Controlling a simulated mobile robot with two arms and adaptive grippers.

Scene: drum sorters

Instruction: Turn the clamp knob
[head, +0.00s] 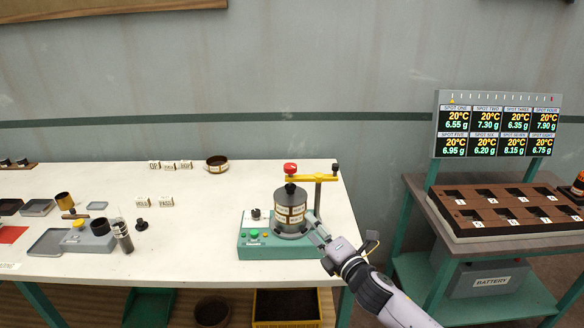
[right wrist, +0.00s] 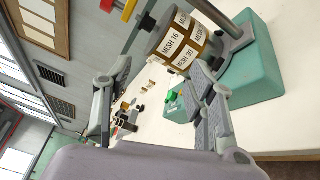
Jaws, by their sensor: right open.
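The red clamp knob (head: 290,168) sits on top of a yellow clamp arm (head: 312,179) above a stack of grey and brown drum sieves (head: 291,212). The stack stands on a green sorter base (head: 262,243) with buttons and a dial. In the right wrist view the red knob (right wrist: 130,9) is at the top edge, partly cut off, and the labelled sieves (right wrist: 181,38) are just ahead. My right gripper (head: 316,226) is open and empty, low at the right of the stack, below the knob and apart from it. My left gripper is not in view.
The clamp's upright post (head: 319,197) stands right of the stack, close to my right gripper. Farther left are trays and a metal cylinder (head: 122,235). A brown numbered rack (head: 477,231) stands at the right.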

